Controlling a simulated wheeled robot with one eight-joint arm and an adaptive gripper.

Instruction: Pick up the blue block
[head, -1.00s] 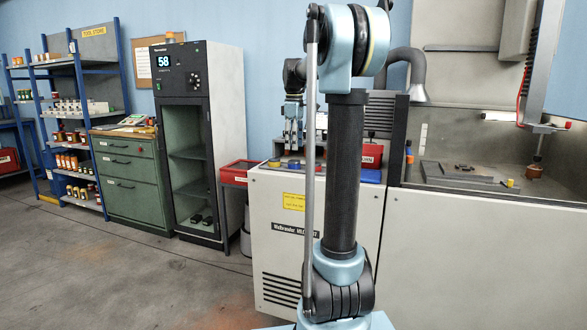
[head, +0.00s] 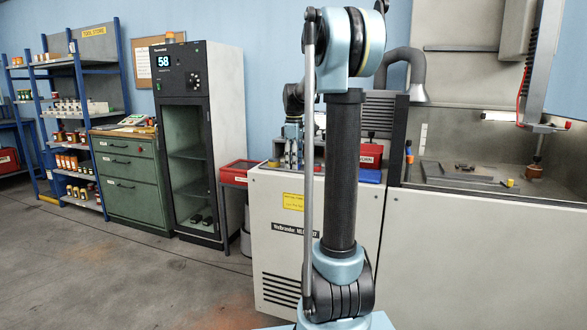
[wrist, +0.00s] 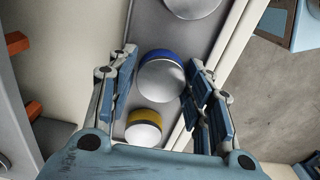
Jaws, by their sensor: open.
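In the wrist view, a round piece with a blue band and a silver domed top (wrist: 162,78) lies between the fingers of my gripper (wrist: 160,66). No other blue block is clear there, so I take this as the blue block. My gripper is open, with one finger on each side and what looks like a gap on both. In the head view, my gripper (head: 291,152) is low over the white machine's top, left of my arm column. The blue piece cannot be made out there.
A yellow-banded silver piece (wrist: 144,126) sits close to the blue one, nearer my palm. Another silver round piece (wrist: 192,6) is at the top edge. A red bin (head: 369,153) stands right of my column on the white machine (head: 284,225). A red tray (head: 238,171) is left.

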